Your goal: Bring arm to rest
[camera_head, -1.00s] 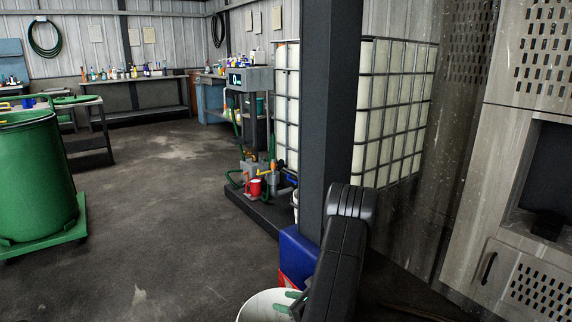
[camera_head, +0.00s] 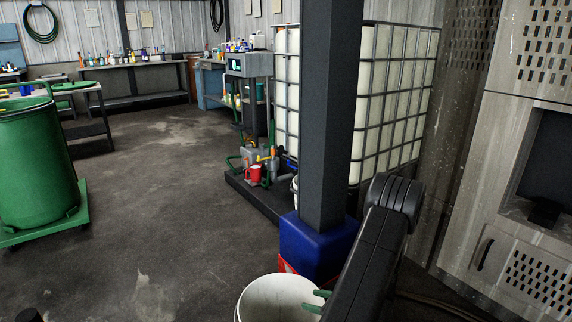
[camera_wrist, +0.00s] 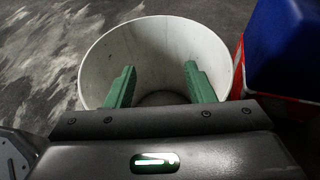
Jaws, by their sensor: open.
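My gripper (camera_wrist: 159,88) shows in the wrist view with its two green fingers wide apart and nothing between them. The fingers reach over the near rim of a white bucket (camera_wrist: 160,38), which looks empty inside. In the head view the white bucket (camera_head: 268,292) stands at the bottom middle, and one green fingertip of my gripper (camera_head: 318,297) shows at its right rim. The rest of my gripper is hidden behind my dark arm, which rises at the lower right.
A dark post (camera_head: 328,110) with a blue base (camera_head: 318,245) stands close to my arm. A grey cabinet (camera_head: 520,180) is at the right. A caged white tank (camera_head: 395,100) stands behind. A green bin (camera_head: 35,160) is at the left. The middle floor is clear.

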